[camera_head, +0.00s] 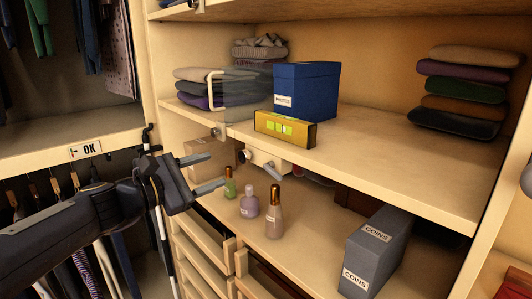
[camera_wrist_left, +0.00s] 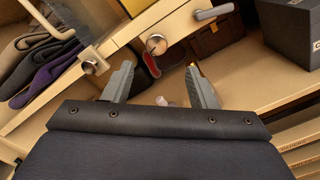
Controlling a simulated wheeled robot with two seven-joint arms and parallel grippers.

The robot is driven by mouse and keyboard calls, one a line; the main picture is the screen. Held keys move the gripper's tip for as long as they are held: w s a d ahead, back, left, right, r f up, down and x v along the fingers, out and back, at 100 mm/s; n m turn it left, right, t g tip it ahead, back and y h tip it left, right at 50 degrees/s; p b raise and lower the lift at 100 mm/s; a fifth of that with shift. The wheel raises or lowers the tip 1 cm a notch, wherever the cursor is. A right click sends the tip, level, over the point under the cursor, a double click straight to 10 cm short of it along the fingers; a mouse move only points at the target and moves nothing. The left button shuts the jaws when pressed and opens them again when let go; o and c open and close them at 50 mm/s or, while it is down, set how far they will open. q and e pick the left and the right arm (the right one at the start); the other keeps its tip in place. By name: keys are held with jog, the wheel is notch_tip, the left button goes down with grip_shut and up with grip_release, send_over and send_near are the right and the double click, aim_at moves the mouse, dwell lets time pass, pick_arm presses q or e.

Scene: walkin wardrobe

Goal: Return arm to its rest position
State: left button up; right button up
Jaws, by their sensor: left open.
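My left gripper (camera_head: 218,172) reaches in from the left and is open and empty. Its fingers point toward the small bottles on the lower shelf, next to the green bottle (camera_head: 230,183). In the left wrist view the two grey fingers (camera_wrist_left: 160,75) stand apart, with parts of the bottles showing low between them. From this view I cannot tell whether a finger touches the green bottle. The left arm stretches across the front of the hanging clothes. My right gripper is not in view.
A purple bottle (camera_head: 249,205) and a brown bottle (camera_head: 274,218) stand close by. A grey COINS box (camera_head: 376,252) is to the right. Above are the upper shelf edge, a lock with a lever (camera_head: 266,161), a yellow box (camera_head: 285,129) and a blue box (camera_head: 306,88).

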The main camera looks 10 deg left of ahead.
pick_arm(q)
jog(key=s+d+f+m+g+y, duration=0.1)
jog(key=s+f+m+g+y, duration=0.2)
jog(key=s+f+m, duration=0.6)
jog(key=s+d+f+m+g+y+p, duration=0.1)
jog(key=s+f+m+g+y, duration=0.3)
jog(key=s+f+m, duration=0.6)
jog(key=s+f+g, duration=0.1)
jog(key=s+f, duration=0.2)
jog(key=s, duration=0.6)
jog(key=shift+s+f, duration=0.25)
jog(key=shift+f, duration=0.15)
